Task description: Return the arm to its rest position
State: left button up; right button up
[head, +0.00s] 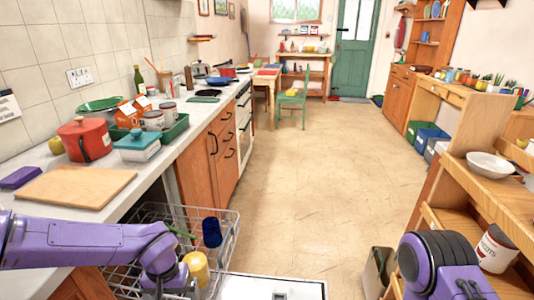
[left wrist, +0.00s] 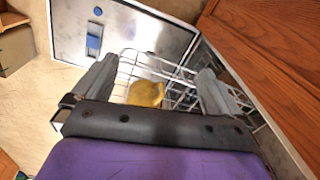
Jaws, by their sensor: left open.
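My purple left arm (head: 85,243) reaches in from the left over the dishwasher rack (head: 232,222). In the left wrist view my left gripper (left wrist: 153,84) is open, its two grey fingers wide apart. A yellow cup (left wrist: 146,93) shows between the fingers, beyond them in the wire rack; nothing is gripped. In the head view the yellow cup (head: 197,268) is in the rack beside my left wrist, and a blue cup (head: 212,232) is behind it. Part of my right arm (head: 440,262) shows at the lower right; its gripper is out of view.
The counter holds a cutting board (head: 76,187), a red pot (head: 84,140) and a green tray (head: 172,132) of jars. The open dishwasher door (head: 275,287) is at the bottom. Wooden shelves with a white bowl (head: 490,165) stand at right. The middle floor is clear.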

pick_arm(q)
jog(key=s+a+f+n+t+y, duration=0.5)
jog(key=s+a+f+n, duration=0.15)
jog(key=f+n, duration=0.4)
jog(key=s+f+m+g+h, duration=0.1)
jog(key=s+f+m, duration=0.1)
jog(key=s, duration=0.6)
jog(key=s+a+f+m+p, duration=0.1)
jog(key=s+f+m, duration=0.1)
jog(key=s+f, duration=0.3)
jog(key=s, duration=0.4)
jog(key=shift+s+m+g+h, duration=0.3)
jog(key=shift+m+g+h, duration=0.05)
jog(key=shift+g+h, duration=0.05)
jog(key=shift+c, duration=0.3)
